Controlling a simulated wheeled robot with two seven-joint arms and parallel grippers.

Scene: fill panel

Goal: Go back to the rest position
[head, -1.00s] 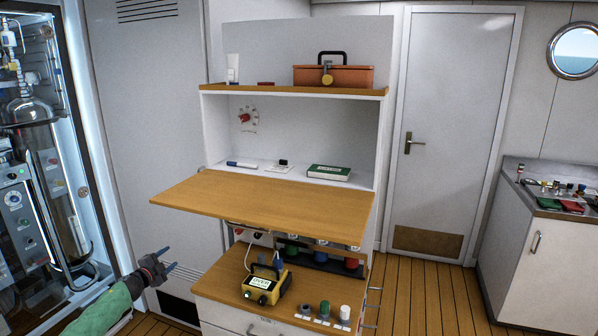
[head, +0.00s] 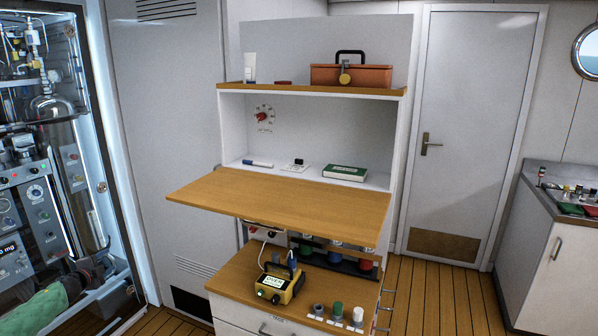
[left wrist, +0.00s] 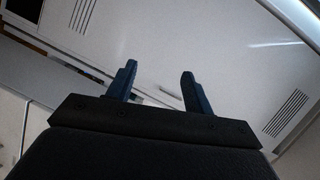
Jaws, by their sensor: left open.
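My left gripper (left wrist: 158,75) is open in the left wrist view. Its two blue fingers stand apart with nothing between them, in front of pale panels. In the head view my green-sleeved left arm (head: 40,306) is at the lower left, in front of the glass-fronted cabinet; its fingers are hard to make out there. It is left of the wooden workbench and apart from it. My right gripper is not in view.
The fold-out wooden shelf (head: 285,207) juts toward me. The glass-fronted cabinet (head: 96,130) is close on the left. Wooden floor (head: 445,298) is clear at right.

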